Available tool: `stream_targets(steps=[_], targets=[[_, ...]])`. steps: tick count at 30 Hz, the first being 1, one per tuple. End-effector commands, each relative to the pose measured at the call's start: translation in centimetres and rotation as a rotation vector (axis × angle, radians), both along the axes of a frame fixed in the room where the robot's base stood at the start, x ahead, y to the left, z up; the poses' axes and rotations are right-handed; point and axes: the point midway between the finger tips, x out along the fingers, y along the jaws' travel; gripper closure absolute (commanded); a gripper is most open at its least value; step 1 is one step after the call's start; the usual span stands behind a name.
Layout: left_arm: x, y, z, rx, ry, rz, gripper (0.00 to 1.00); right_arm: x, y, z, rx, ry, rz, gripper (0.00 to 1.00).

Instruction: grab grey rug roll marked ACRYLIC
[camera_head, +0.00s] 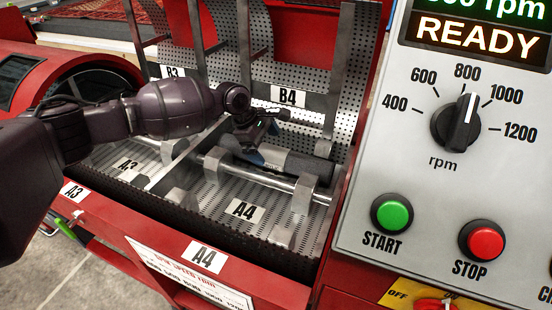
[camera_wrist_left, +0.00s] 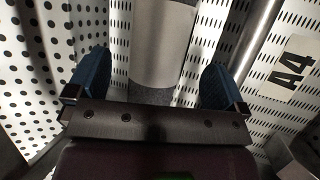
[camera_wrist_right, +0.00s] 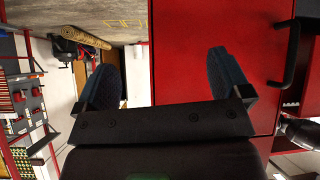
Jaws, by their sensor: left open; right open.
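A grey rug roll (camera_head: 285,160) with a dark end lies in compartment A4 of the perforated metal drum, beside a shiny bar. My left gripper (camera_head: 262,138) is at this roll's left part and hides some of it. In the left wrist view, the grey roll (camera_wrist_left: 163,45) with its dark speckled end shows between the two open blue fingers of my left gripper (camera_wrist_left: 155,68). I see no ACRYLIC lettering on it. My right gripper (camera_wrist_right: 164,78) is open and empty in the right wrist view, and out of the head view.
Metal brackets and the bar (camera_head: 250,174) stand close around the roll. Upright posts rise behind. The control panel (camera_head: 400,170), reading READY, stands at the right. A red panel with a black handle (camera_wrist_right: 290,55) fills much of the right wrist view.

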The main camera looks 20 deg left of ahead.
Motion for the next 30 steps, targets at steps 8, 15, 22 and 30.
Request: stream_targets(steps=[8,15,22,30], targets=[[0.7,-1.2,-3.9,-0.001,0.007,-0.001,0.01,0.3,0.3,-0.8,-0.026,-0.008,0.035,0.05],[1.2,-1.8,-4.5,-0.001,-0.002,0.0,0.01,1.3,0.6,0.0,-0.037,-0.041,0.055,0.05],[1.2,-1.7,-4.3,0.0,-0.004,0.001,0.07,1.5,0.6,0.1,-0.038,-0.045,0.057,0.05],[1.2,-1.7,-4.3,0.0,-0.003,0.001,0.49,1.1,0.5,-0.2,-0.038,-0.035,0.055,0.05]])
